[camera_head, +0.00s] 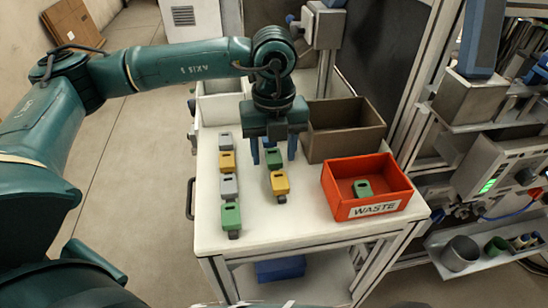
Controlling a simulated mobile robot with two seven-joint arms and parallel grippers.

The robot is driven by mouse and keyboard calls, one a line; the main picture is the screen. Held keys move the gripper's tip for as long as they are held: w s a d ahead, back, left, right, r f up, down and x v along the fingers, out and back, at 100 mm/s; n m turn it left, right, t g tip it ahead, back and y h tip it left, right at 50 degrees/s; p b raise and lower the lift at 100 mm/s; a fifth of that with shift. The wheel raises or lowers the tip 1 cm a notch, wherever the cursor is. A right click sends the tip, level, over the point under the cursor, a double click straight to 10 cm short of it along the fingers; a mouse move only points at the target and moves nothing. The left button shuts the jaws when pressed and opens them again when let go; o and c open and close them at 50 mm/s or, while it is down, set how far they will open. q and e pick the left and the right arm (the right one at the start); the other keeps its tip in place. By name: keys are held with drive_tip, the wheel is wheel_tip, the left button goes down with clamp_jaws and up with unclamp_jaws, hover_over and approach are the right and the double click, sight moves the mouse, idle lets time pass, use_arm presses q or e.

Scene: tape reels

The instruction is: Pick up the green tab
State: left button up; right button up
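A green tab (272,160) stands in the right-hand row on the white cart top, just behind a yellow tab (279,183). My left gripper (274,156) points down over it with its two fingers apart, one to each side. I cannot tell whether the fingers touch it. Another green tab (231,217) is at the front of the left-hand row. A third green tab (363,188) lies inside the red WASTE bin (338,208). My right gripper is not in view.
The left-hand row also has grey tabs (229,186) and a yellow tab (227,161). A brown open box (345,143) stands behind the red bin. A white bin (219,108) is at the back left. The cart's front middle is clear.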

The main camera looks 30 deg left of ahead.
use_arm(q)
drive_tip(key=c, duration=1)
drive_tip(key=shift+o, duration=0.2)
